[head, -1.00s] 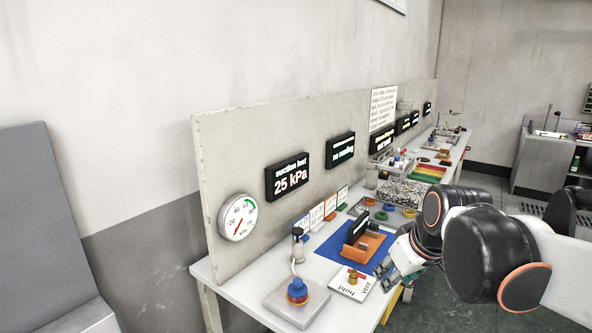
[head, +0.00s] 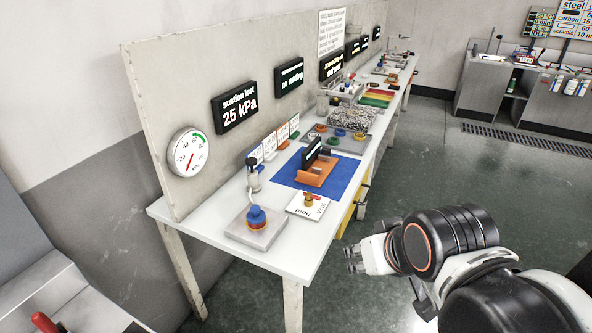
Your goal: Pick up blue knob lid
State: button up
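The blue knob lid (head: 257,213) sits upright on a yellow-orange part, on a square grey block (head: 247,233) near the table's close end. My gripper (head: 350,260) is off the table's right side, over the floor and apart from the lid. It points left toward the table. Its fingers are small in this view, and I cannot tell how far apart they are. Nothing shows held in it.
A white plate with a red-handled valve (head: 308,205) and a blue mat (head: 285,175) with an orange stand (head: 317,172) lie farther along the white table. A small pump-like bottle (head: 254,176) stands behind the block. The floor right of the table is open.

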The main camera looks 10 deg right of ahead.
aim_at(257, 216)
jog(key=i+l+u, duration=0.4)
jog(key=l, duration=0.15)
jog(key=l+u, duration=0.2)
jog(key=i+l+u, duration=0.2)
jog(key=l, duration=0.2)
jog(key=k, duration=0.1)
